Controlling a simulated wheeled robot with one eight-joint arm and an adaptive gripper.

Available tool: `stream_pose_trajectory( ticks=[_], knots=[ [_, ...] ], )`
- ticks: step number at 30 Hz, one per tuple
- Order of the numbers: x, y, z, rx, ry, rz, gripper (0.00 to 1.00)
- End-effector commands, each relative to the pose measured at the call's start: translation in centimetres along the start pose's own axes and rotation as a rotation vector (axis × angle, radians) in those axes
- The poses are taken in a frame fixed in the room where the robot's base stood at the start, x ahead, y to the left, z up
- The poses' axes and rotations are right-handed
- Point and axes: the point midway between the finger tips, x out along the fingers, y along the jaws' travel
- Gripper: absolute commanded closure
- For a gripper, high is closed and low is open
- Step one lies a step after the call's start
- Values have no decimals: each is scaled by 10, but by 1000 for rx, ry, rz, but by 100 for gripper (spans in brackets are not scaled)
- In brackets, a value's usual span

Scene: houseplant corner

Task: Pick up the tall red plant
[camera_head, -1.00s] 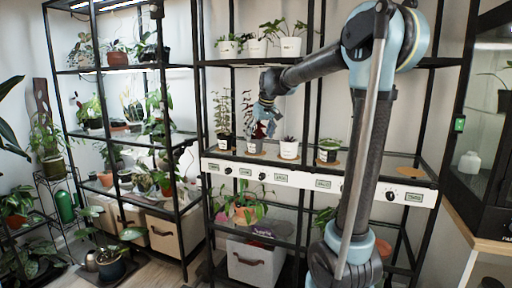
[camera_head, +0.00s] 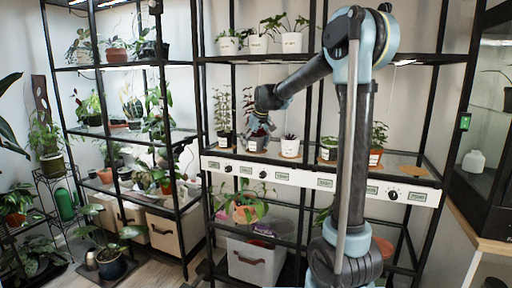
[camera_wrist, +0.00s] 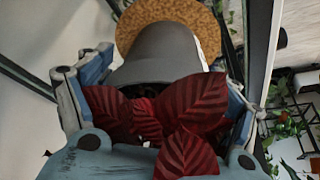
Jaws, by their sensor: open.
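A plant with dark red leaves (camera_head: 260,130) in a pale pot (camera_head: 256,144) stands on the middle shelf, among other potted plants. My gripper (camera_head: 262,124) is above and around its leaves from the upper right. In the wrist view the red leaves (camera_wrist: 190,105) lie between the spread fingers of my gripper (camera_wrist: 165,82). The grey pot (camera_wrist: 165,50) shows beyond the leaves, on a round cork mat (camera_wrist: 203,18). The fingers are open on either side; I cannot tell whether they touch the leaves. The plant's stem is hidden.
A tall leafy plant (camera_head: 222,112) stands close on the left. A small dark plant in a white pot (camera_head: 290,147) is close on the right. A green plant (camera_head: 329,147) and a plant in a red pot (camera_head: 376,156) are further right. The shelf above holds white pots (camera_head: 291,42).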

Motion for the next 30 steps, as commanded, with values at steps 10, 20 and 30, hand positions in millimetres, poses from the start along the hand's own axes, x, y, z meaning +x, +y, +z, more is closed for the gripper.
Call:
stream_pose_trajectory(
  ticks=[10,20,30],
  knots=[
    [0,0,0,0,0,0,58],
    [0,0,0,0,0,0,64],
    [-8,0,-3,1,0,0,64]
  ],
)
